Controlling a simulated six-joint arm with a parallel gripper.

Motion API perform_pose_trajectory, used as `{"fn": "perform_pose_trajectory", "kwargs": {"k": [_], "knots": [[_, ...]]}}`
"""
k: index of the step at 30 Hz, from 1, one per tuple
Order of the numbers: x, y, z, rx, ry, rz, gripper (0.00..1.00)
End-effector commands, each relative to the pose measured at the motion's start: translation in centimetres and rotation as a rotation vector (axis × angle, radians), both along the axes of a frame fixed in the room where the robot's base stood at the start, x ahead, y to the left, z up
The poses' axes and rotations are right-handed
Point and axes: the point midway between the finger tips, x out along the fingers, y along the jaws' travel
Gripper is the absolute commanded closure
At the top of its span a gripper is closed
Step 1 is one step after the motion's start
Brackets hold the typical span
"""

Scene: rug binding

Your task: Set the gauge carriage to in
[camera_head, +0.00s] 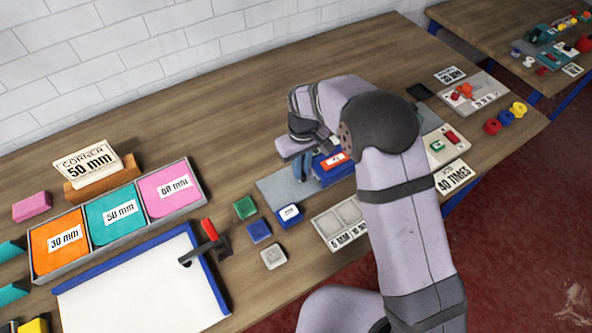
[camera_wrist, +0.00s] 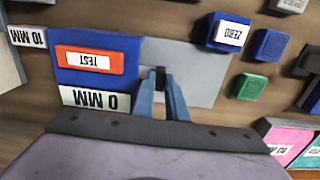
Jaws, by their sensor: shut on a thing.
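The gauge is a blue block (camera_wrist: 122,50) with an orange-framed TEST label (camera_wrist: 88,60) and a white 0 MM label, beside a grey plate (camera_wrist: 205,65). In the head view the block (camera_head: 322,178) is partly hidden by my arm, and the plate (camera_head: 272,190) shows to its left. My gripper (camera_wrist: 165,84) is low over the plate, beside the block, with its blue fingers shut on a small dark knob (camera_wrist: 160,74). The knob seems to belong to the gauge carriage; the rest of the carriage is hidden or cannot be told apart. My gripper (camera_head: 304,172) also shows in the head view.
A blue ZERO block (camera_wrist: 228,32), a plain blue block (camera_wrist: 270,45) and a green block (camera_wrist: 250,87) stand close by. A labelled grey tray (camera_head: 340,220) lies in front. A tray of coloured cards (camera_head: 205,190) and a red-handled lever (camera_head: 209,229) are at left.

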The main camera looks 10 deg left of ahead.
Motion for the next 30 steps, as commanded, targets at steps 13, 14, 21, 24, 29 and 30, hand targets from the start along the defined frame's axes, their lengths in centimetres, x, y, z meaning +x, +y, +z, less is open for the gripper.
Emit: {"fn": "perform_pose_trajectory", "kwargs": {"k": [13,14,21,24,29,30], "knots": [[0.3,-0.2,0.1,-0.002,-0.008,0.000,0.69],[0.3,-0.2,0.1,-0.003,-0.007,0.000,0.69],[0.2,-0.2,0.0,-0.004,-0.005,0.000,0.69],[0.0,-0.1,0.0,-0.004,-0.004,0.000,0.69],[-0.7,0.6,0.0,-0.004,-0.003,0.003,0.69],[-0.9,0.9,0.1,-0.003,-0.003,0.003,0.69]]}}
